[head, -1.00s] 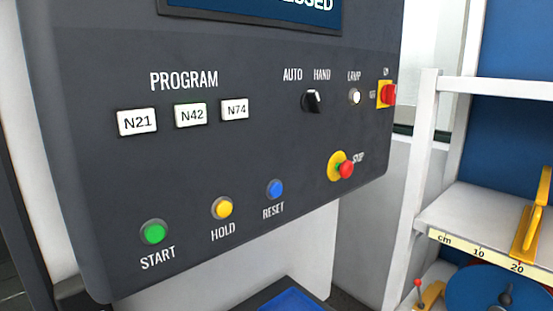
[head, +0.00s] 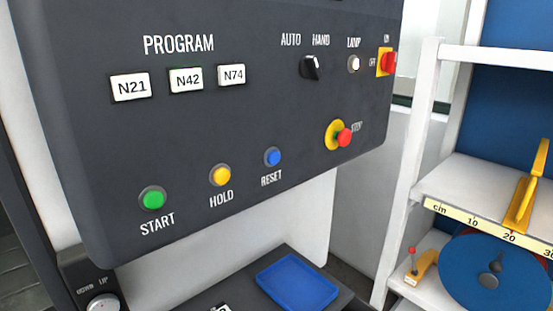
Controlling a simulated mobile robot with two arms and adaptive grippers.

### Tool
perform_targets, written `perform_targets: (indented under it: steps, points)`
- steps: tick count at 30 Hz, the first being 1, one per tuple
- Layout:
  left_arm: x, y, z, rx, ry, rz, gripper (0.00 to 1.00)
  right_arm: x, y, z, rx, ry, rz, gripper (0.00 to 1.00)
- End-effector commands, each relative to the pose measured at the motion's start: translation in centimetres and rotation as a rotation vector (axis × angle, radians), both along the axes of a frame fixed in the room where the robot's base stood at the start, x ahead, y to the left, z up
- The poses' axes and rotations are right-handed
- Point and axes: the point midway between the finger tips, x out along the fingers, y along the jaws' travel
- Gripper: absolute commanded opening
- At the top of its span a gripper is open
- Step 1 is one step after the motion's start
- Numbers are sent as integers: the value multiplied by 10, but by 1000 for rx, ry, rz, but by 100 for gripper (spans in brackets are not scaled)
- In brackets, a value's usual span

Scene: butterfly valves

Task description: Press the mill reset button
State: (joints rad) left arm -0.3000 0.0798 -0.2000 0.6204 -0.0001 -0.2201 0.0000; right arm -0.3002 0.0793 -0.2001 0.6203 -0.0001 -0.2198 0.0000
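The blue reset button (head: 272,157) sits on the dark grey control panel (head: 200,125), above the word RESET. It is at the right end of a row with the green start button (head: 152,199) and the yellow hold button (head: 220,175). The red stop button (head: 344,138) on its yellow base is up and to its right. Neither of my grippers shows in the head view.
A blue tray (head: 297,280) lies on a dark surface below the panel. A knob (head: 102,304) marked DOWN and UP is at the lower left. At right, a white shelf (head: 470,185) holds a yellow-handled part (head: 524,190); a blue disc (head: 497,275) is below.

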Motion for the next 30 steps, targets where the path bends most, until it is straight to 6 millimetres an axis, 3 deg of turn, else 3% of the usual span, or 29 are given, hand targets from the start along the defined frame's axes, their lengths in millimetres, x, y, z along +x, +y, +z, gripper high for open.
perform_targets:
  steps: [1,6,30]
  points:
    - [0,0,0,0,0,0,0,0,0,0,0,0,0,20]
    - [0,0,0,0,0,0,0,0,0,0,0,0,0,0]
    - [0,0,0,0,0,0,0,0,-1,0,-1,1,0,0]
